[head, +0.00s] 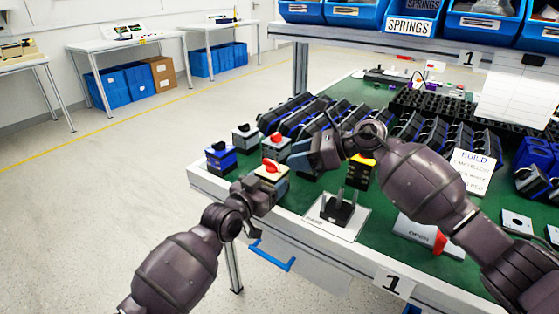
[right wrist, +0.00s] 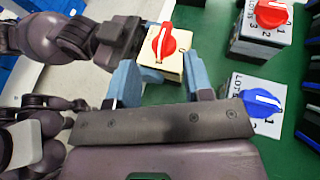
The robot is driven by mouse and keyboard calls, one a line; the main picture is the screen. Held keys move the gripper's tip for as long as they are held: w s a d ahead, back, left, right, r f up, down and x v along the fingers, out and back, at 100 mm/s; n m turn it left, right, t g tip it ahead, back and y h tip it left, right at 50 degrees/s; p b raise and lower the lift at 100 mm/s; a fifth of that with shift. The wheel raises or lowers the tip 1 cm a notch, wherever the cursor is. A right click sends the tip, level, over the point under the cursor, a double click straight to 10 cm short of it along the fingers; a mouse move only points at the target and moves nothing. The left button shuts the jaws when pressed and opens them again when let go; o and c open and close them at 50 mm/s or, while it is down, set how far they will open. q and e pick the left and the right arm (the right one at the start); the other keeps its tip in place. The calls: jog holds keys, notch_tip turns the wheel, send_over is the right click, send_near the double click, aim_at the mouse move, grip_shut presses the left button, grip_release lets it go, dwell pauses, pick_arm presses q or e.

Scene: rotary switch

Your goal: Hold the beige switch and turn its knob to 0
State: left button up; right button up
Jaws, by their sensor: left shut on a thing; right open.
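The beige switch (head: 270,178) has a red knob (head: 271,168) on top and sits near the table's front left edge. My left gripper (head: 262,190) is shut on it from the lower left. In the right wrist view, the beige switch (right wrist: 163,70) lies between the blue fingers of my right gripper (right wrist: 158,72), which are open and spread apart. The red knob (right wrist: 166,42) carries a white pointer line running roughly up and down in that view. The digits on the beige switch are not readable. My left gripper (right wrist: 122,38) also shows there, at the switch's left.
In the right wrist view, a red-knobbed grey switch (right wrist: 262,42) and a blue-knobbed switch (right wrist: 245,110) are close on the right. A black stand on a white plate (head: 338,215) is nearby.

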aim_at(272, 163)
jog(key=shift+x, duration=2.5)
jog(key=shift+c, duration=0.3)
jog(key=shift+a, duration=0.1)
jog(key=c, duration=0.6)
